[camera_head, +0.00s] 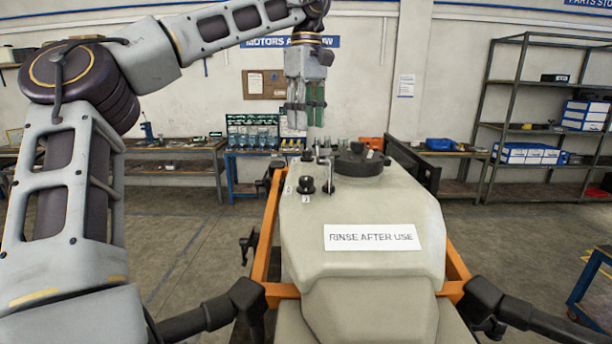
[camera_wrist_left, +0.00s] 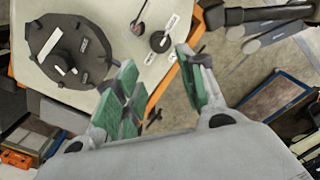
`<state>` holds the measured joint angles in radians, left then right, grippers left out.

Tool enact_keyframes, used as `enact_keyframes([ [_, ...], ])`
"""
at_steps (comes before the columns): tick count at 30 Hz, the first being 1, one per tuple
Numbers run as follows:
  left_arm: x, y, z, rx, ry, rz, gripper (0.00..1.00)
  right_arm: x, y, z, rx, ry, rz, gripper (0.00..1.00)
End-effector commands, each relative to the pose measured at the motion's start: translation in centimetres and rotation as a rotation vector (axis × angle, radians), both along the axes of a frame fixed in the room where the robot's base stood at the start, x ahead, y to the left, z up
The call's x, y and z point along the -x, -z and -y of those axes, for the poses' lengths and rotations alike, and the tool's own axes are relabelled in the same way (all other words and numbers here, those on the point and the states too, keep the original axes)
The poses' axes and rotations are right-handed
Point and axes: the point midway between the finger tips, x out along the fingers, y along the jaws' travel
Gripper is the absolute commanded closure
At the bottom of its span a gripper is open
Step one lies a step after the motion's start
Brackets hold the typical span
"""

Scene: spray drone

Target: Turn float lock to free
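A beige drone tank (camera_head: 375,205) carries a large round black lid (camera_head: 358,160) with a raised grip; the lid also shows in the left wrist view (camera_wrist_left: 60,38). A small black knob (camera_head: 306,185) and an upright lever (camera_head: 329,172) stand left of the lid. In the left wrist view, the knob (camera_wrist_left: 159,41) and lever (camera_wrist_left: 137,26) have small white labels, too small to read. I cannot tell which part is the float lock. My left gripper (camera_head: 305,118) is open and empty, its green-padded fingers pointing down above the knob and lever. My right gripper is out of view.
An orange frame (camera_head: 261,245) with black arms surrounds the tank. A black upright panel (camera_head: 410,165) stands behind the lid at the right. Benches and shelving (camera_head: 545,125) are farther back. The air above the tank's front is clear.

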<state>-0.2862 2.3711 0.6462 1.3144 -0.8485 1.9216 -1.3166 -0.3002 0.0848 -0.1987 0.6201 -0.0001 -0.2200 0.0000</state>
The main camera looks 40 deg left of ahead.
Motion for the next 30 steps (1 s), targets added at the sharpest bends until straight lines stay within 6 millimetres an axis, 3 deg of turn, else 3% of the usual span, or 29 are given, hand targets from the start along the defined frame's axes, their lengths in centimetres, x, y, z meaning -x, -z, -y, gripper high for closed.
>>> enact_keyframes([
  [20,0.1,0.1,0.0,0.000,0.081,-0.003,0.60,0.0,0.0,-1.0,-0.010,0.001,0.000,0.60],
  [30,0.1,2.1,-0.1,0.001,0.080,-0.004,0.60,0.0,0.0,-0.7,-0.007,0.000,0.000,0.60],
])
